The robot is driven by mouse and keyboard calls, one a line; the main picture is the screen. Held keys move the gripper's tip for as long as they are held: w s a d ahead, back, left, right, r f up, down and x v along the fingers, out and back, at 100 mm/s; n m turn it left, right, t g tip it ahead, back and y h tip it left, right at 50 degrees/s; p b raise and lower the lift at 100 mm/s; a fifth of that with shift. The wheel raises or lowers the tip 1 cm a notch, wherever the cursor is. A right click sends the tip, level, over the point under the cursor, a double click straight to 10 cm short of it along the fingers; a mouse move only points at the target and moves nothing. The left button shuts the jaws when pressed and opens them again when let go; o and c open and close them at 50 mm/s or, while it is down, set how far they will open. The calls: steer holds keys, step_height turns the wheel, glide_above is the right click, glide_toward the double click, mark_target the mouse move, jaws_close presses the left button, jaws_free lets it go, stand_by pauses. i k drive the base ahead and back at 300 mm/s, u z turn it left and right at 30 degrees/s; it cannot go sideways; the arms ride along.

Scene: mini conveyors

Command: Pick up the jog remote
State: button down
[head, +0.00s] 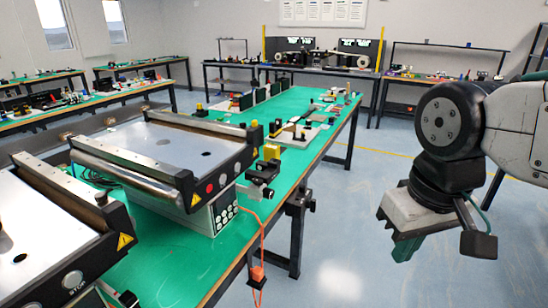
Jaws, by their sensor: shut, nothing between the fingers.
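My gripper (406,248) is at the right of the picture, over the open floor, pointing down. It is well to the right of the orange box and apart from it. It is shut and empty; its fingers are partly hidden by its own body.
Mini conveyors (165,140) with steel tops stand on the green table (190,263). A dark clamp-like fixture (299,199) sticks out from the table's right edge near the cord. The blue-grey floor (345,270) between table and arm is clear. More benches stand behind.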

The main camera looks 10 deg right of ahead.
mark_target(269, 153)
steer(key=z, duration=0.85)
steer(key=i, duration=1.5)
steer(key=u, duration=0.8)
